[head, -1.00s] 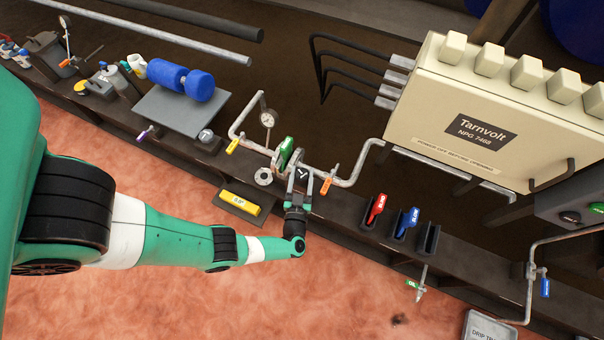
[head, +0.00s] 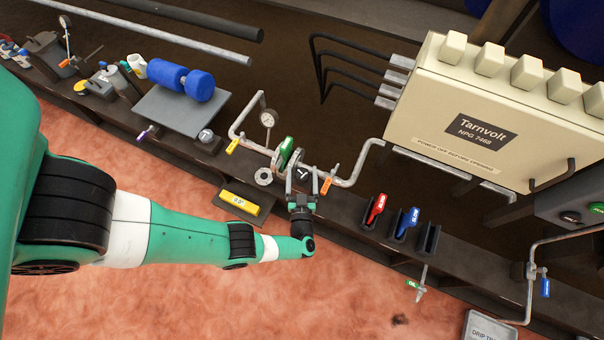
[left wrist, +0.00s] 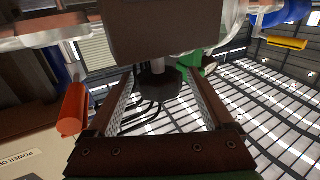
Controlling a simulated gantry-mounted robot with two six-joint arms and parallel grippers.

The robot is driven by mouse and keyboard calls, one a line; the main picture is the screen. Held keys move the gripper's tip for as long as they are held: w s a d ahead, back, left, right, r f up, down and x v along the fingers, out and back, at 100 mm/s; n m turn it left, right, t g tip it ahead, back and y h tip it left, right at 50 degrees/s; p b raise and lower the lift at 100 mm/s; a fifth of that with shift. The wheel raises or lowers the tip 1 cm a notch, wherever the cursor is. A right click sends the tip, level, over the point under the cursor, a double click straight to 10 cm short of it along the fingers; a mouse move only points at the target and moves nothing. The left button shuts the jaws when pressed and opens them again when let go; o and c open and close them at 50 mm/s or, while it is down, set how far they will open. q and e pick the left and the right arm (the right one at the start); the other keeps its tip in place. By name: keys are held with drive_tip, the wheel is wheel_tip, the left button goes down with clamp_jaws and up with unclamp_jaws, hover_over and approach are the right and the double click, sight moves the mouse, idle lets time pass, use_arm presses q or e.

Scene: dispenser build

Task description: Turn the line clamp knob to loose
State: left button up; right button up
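The line clamp knob (head: 302,173) is a small dark round piece with a pale mark. It sits on the front of the pipe clamp, next to the green valve part (head: 286,152). My left gripper (head: 302,182) is at the knob, with one finger on each side. In the left wrist view a dark knob (left wrist: 159,86) shows between the spread fingertips, with narrow gaps. The gripper looks open around it; light contact cannot be ruled out. My right gripper is not in view.
An orange-handled valve (head: 327,184) is close to the right of the gripper, and a yellow block (head: 240,202) lies to its left. Red (head: 376,208) and blue (head: 408,221) handles stand in holders further right. The Tarnvolt cabinet (head: 500,110) stands behind.

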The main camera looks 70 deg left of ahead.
use_arm(q)
drive_tip(key=v, duration=1.1)
drive_tip(key=shift+s+d, duration=0.15)
drive_tip(key=shift+d, duration=0.15)
